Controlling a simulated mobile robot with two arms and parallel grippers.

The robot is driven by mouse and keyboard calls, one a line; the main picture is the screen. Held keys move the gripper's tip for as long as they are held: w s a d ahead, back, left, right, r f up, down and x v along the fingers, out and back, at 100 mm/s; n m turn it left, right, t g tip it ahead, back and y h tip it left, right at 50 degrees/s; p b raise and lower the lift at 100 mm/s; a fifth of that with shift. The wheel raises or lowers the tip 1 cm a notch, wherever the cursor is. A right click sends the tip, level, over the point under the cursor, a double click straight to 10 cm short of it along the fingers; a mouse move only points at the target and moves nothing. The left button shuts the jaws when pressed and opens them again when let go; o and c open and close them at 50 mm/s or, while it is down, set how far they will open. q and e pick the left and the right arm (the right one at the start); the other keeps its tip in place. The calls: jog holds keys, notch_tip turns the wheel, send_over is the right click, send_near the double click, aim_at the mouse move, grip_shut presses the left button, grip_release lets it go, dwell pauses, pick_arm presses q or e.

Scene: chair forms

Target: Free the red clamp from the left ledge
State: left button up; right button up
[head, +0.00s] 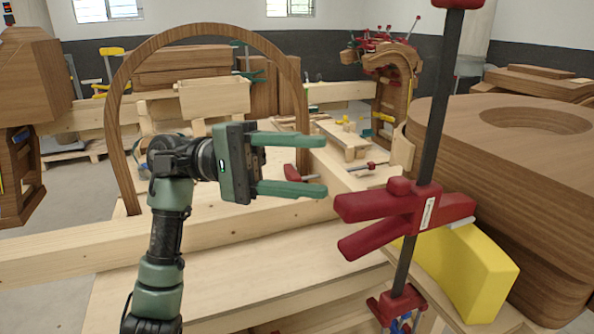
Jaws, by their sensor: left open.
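A large red clamp (408,212) stands in the right foreground. Its dark bar (434,120) runs nearly upright, leaning a little, with a red end at the top and a red foot (396,306) below the wooden edge. My left gripper (326,166) is open and empty, with green fingers pointing right. In the picture its fingertips are left of and above the clamp's red handle, apart from it. The wooden ledge (230,283) runs across the foreground. Whether the clamp presses on this ledge cannot be told. My right gripper is not in view.
A yellow block (464,275) lies behind the clamp, beside a large rounded wooden form (520,150). A thin wooden arch (180,35) stands behind my left arm. A smaller red clamp (368,167) lies on the planks beyond. Other wooden forms fill the background.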

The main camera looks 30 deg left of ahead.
aim_at(373, 190)
pick_arm(q)
jog(key=shift+m+y, duration=0.7)
jog(key=shift+m, duration=0.1)
jog(key=d, duration=0.3)
jog(key=d+f, duration=0.1)
jog(key=d, duration=0.5)
jog(key=shift+w+f+p, duration=0.2)
jog(key=shift+w+p, duration=0.15)
jog(key=shift+w, duration=0.05)
jog(key=shift+d+r, duration=0.1)
jog(key=shift+d, duration=0.35)
jog(key=shift+r, duration=0.1)
